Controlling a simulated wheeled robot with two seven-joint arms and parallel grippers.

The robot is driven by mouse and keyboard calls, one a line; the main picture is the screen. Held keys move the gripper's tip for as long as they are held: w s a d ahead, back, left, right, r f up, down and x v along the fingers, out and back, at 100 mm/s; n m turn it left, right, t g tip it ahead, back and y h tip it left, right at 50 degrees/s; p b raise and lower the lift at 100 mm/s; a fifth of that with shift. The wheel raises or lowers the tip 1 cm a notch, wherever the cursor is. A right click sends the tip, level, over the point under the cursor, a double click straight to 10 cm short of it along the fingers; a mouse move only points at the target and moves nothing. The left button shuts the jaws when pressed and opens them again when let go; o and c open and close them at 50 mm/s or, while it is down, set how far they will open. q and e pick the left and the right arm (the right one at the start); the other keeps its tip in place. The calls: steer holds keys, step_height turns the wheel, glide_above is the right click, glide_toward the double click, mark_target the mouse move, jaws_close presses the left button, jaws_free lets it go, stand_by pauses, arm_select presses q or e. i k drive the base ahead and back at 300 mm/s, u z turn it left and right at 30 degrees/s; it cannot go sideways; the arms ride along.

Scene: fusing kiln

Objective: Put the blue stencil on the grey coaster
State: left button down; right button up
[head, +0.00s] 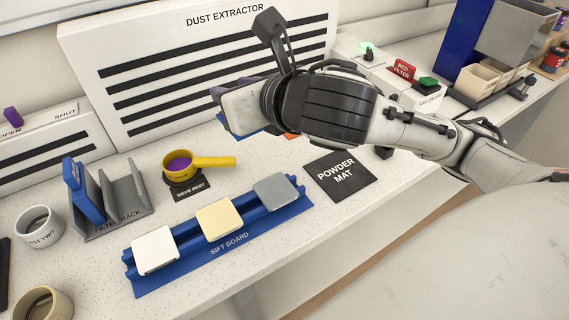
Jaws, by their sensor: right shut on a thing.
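My right gripper (238,106) is raised in front of the dust extractor and shut on a flat blue piece, the blue stencil (222,119). Only thin blue edges of the stencil show around the gripper; the rest is hidden behind it. The grey coaster (276,189) lies on the right end of the blue sift board (190,267), with its top bare. The gripper is above and behind the coaster, apart from it. My left gripper is out of view.
A cream coaster (220,217) and a white coaster (154,250) share the board. A yellow sieve (203,162) stands behind it, and a filter rack (126,203) with a blue piece (84,194) is at left. The black powder mat (340,176) is bare.

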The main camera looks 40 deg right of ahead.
mark_target(276, 190)
steer(key=k, duration=0.8)
steer(key=u, duration=1.1)
steer(key=i, duration=0.9)
steer(key=z, duration=1.35)
